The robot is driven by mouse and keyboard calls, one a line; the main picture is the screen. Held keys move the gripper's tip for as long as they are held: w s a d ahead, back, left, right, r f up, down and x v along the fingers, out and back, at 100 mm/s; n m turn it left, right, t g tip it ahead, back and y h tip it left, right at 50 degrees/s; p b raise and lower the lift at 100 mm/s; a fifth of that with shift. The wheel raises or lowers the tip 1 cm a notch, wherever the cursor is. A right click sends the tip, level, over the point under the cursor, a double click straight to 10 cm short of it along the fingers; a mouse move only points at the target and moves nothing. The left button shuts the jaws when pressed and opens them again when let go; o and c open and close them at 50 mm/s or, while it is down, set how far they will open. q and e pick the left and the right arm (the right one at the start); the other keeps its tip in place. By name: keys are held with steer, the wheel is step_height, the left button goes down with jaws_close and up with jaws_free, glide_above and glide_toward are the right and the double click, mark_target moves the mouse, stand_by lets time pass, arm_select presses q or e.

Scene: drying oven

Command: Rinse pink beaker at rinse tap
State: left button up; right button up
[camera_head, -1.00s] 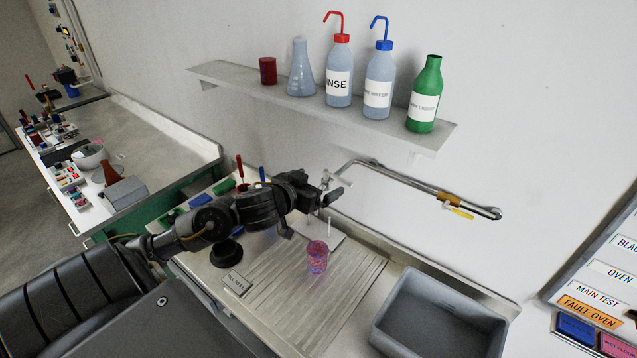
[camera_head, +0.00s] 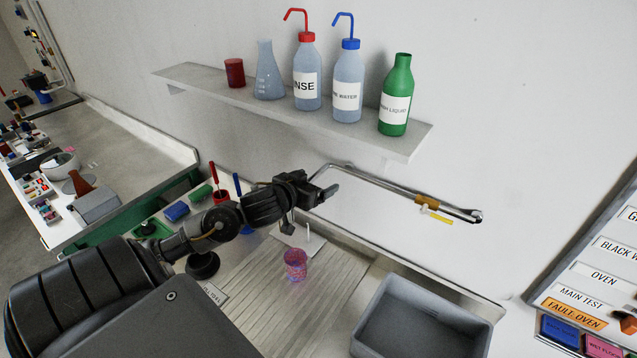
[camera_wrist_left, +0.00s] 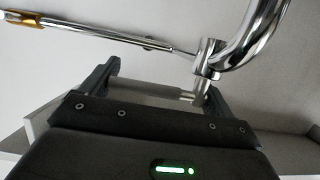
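The pink beaker (camera_head: 295,264), translucent pink and purple, stands upright on the ribbed draining board. The rinse tap is a chrome pipe (camera_head: 385,188) along the wall, with an orange collar and a yellow tab near its right end. My left gripper (camera_head: 314,202) is at the tap's left end, above and behind the beaker and apart from it. In the left wrist view the gripper's fingers (camera_wrist_left: 155,90) are spread. A grey bar shows between them, and a chrome joint with a curved pipe (camera_wrist_left: 240,45) is close to the right finger; contact is unclear. My right gripper is out of view.
A grey basin (camera_head: 420,322) is right of the ribbed board (camera_head: 262,292). A wall shelf (camera_head: 280,112) above holds bottles, a flask and a red cup. A dark round item (camera_head: 203,265) and a pen holder (camera_head: 222,197) are near my left arm.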

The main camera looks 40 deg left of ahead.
arm_select(q)
steer(key=shift+c, duration=2.7)
steer(key=m+h, duration=0.1)
steer(key=h, duration=0.1)
steer(key=s+m+h, duration=0.1)
steer(key=m+h, duration=0.1)
steer(key=shift+d+r+m+h, duration=0.1)
steer(key=shift+d+m+h, duration=0.1)
steer(key=shift+m+h, duration=0.1)
